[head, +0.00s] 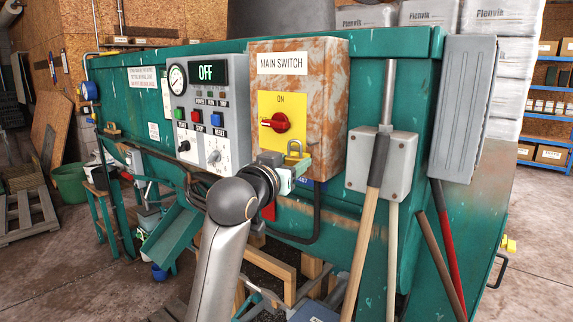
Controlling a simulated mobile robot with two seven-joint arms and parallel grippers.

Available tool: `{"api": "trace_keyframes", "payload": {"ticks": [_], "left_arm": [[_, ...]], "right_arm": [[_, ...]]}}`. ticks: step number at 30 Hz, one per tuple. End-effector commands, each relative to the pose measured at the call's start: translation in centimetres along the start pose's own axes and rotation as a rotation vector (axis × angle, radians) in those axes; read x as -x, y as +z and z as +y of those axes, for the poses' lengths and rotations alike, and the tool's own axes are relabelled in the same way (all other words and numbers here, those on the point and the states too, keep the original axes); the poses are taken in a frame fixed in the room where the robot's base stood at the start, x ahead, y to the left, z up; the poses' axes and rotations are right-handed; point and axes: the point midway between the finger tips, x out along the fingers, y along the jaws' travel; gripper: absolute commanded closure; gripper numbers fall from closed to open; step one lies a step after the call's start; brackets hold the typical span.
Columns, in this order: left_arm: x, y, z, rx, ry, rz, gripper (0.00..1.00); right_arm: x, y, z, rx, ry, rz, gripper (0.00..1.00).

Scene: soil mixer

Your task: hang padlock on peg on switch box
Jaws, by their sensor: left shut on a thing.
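The rusty main switch box (326,110) is mounted on the green machine wall, with a yellow plate (270,104) and a red rotary switch (281,122) under the word ON. My left gripper (297,166) is in front of the lower part of the box. It is shut on the padlock (295,147), whose shackle stands up above the fingers. The padlock is just below and right of the red switch; I cannot tell whether it touches the box. I cannot make out the peg. My right gripper is not in view.
A grey control panel (213,138) reading OFF is left of the box. Long-handled tools lean at the right by a grey junction box (397,170). A black pipe (316,215) runs below the switch box. Wooden beams (272,272) lie low in front.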

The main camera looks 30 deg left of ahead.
Motion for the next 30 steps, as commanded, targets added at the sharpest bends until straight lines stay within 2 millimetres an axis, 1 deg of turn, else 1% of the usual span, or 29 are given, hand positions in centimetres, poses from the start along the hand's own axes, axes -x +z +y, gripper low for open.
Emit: {"api": "trace_keyframes", "payload": {"ticks": [24,30], "left_arm": [[-4.7,0.1,1.3,0.001,0.001,0.003,1.0],[-5.6,0.5,1.5,0.0,0.0,0.003,1.0]], "right_arm": [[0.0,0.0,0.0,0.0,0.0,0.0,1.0],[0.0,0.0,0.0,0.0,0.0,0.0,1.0]]}}
